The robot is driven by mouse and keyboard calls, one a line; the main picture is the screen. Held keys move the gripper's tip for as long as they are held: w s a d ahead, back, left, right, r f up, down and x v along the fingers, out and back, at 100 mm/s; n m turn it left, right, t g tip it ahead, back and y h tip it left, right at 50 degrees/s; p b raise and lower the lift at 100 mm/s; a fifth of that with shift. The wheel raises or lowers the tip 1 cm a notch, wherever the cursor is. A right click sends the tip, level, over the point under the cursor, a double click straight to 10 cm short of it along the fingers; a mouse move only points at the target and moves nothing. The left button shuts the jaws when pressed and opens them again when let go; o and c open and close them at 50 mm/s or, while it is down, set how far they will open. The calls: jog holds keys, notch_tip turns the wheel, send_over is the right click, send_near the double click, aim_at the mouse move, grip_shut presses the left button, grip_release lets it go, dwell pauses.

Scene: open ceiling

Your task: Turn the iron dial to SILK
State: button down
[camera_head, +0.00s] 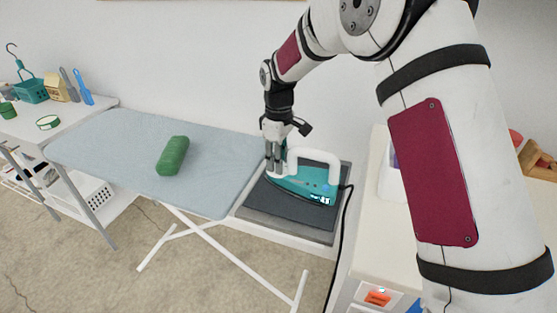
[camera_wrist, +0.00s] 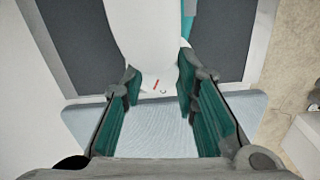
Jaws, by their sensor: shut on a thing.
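The iron (camera_head: 308,188), teal with a white handle, rests on a dark pad at the right end of the ironing board. My gripper (camera_head: 272,165) points down at the iron's left end. In the wrist view, my gripper (camera_wrist: 157,83) has its teal-padded fingers on both sides of a white part with a red mark, the dial (camera_wrist: 155,86), and is shut on it. The dial's lettering is too small to read, and SILK cannot be made out. In the head view the dial is hidden by the fingers.
The light blue ironing board (camera_head: 110,150) carries a rolled green cloth (camera_head: 172,155). A dark cord (camera_head: 343,225) runs down from the iron's right side. A white cabinet (camera_head: 385,235) stands close on the right. A shelf table (camera_head: 20,125) with small items stands at far left.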

jog(key=m, duration=0.4)
jog(key=shift+m, duration=1.9)
jog(key=c, duration=1.2)
grip_release()
jog(key=shift+c, duration=0.2)
notch_tip(320, 180, up, 12)
jog(key=shift+d+r, duration=0.1)
